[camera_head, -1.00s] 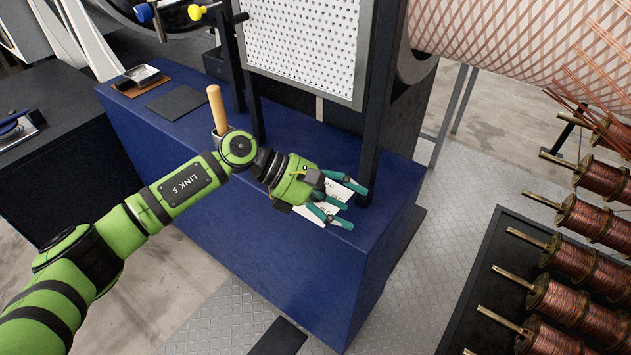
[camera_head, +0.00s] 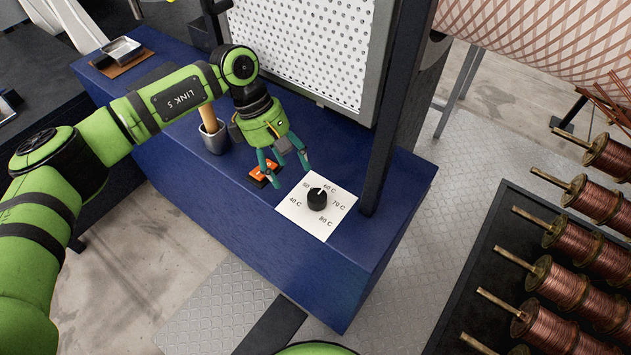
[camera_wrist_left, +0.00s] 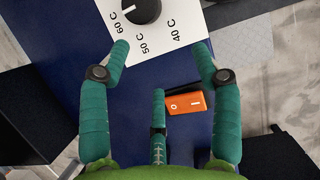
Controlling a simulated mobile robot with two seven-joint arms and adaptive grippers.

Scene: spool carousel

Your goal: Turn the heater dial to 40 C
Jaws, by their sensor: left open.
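The heater dial (camera_head: 318,199) is a round black knob on a white card (camera_head: 336,218) marked 40 C to 80 C, on the blue bench top. Its white mark points roughly at 60 C. The dial also shows at the top edge of the left wrist view (camera_wrist_left: 142,9), partly cut off. My left gripper (camera_head: 284,170) is open and empty, its teal fingers spread just to the upper left of the dial, apart from it. An orange rocker switch (camera_head: 264,174) sits beside the card, near the fingers. My right gripper is out of view.
A grey cup (camera_head: 215,138) with a wooden handle stands behind my left wrist. A dark upright post (camera_head: 391,120) and a perforated panel (camera_head: 310,45) rise behind the card. Copper spools (camera_head: 555,285) stand at the right. The bench front is clear.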

